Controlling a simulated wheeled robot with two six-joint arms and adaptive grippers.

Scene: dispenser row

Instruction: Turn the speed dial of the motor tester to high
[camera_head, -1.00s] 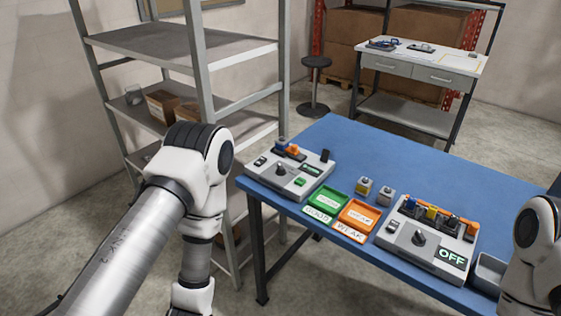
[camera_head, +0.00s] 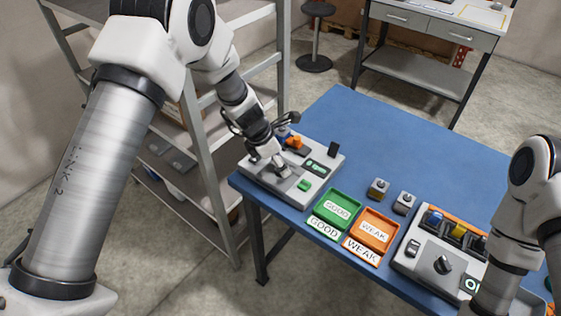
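A grey console (camera_head: 314,185) at the left end of the blue table has a dial, a green button, a small dark display and a blue-and-orange part on top. My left gripper (camera_head: 272,163) reaches down onto it from behind, with its fingertips at the dial. The fingers and wrist hide most of the dial, so I cannot read its setting or tell whether the fingers grip it. A second grey console (camera_head: 425,262) at the right has a dark dial (camera_head: 443,265), colored parts in a row and a display partly hidden by my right arm. My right gripper is out of view.
A green GOOD tray (camera_head: 317,212) and an orange WEAK tray (camera_head: 392,234) lie between the consoles. Two small blocks (camera_head: 378,189) (camera_head: 403,203) stand behind them. The back of the blue table (camera_head: 390,135) is clear. A metal shelf (camera_head: 205,165) stands close at the left.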

